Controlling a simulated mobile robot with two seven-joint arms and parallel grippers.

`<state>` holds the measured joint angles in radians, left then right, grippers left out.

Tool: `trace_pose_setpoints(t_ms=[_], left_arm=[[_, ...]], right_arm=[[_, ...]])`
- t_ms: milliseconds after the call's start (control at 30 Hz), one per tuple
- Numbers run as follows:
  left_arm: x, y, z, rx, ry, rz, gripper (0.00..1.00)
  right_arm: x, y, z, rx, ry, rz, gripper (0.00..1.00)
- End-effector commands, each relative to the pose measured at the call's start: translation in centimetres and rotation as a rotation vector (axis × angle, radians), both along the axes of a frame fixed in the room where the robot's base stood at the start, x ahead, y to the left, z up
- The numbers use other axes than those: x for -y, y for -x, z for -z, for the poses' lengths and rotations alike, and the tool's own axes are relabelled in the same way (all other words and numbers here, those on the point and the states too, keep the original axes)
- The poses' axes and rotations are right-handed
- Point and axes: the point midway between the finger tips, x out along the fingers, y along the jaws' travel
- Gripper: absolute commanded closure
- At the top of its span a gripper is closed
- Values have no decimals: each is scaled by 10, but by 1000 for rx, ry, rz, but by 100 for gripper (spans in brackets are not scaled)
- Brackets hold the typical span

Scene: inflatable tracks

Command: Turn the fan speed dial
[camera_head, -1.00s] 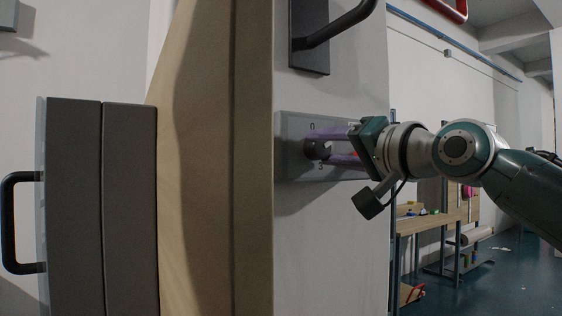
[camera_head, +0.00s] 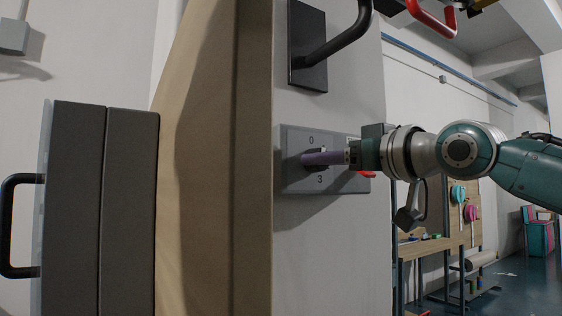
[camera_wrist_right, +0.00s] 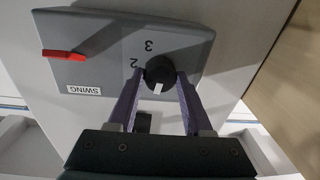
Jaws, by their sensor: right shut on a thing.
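The fan speed dial, a dark round knob (camera_wrist_right: 159,72) with a white mark, sits on a grey control panel (camera_head: 294,177). In the right wrist view the panel (camera_wrist_right: 110,25) shows the numbers 2 and 3, a red lever (camera_wrist_right: 64,55) and a SWING label. My right gripper (camera_head: 310,158) has its purple fingers on the dial. In the right wrist view its fingertips (camera_wrist_right: 160,78) are at both sides of the knob, shut on it. In the head view the fingers hide most of the dial. My left gripper is not in view.
A black handle (camera_head: 340,45) is mounted on the wall above the panel. A tan board (camera_head: 215,160) stands left of the panel, with a dark grey cabinet door (camera_head: 130,210) and handle beyond. A wooden workbench (camera_head: 425,247) is at the back right.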

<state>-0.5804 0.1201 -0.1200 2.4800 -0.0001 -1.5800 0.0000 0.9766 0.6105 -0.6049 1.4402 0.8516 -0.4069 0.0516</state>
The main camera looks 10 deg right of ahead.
Motion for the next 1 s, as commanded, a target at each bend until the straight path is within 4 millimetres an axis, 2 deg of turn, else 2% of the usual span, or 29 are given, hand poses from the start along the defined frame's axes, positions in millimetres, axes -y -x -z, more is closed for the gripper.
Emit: trace_pose_setpoints(t_ms=[333,900,933,1000], left_arm=[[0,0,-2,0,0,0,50],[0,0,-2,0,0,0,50],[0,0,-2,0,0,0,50],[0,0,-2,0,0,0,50]], right_arm=[[0,0,0,48,135,-1,100],[0,0,0,58,164,-1,100],[0,0,0,58,164,-1,46],[0,0,0,58,162,-1,38]])
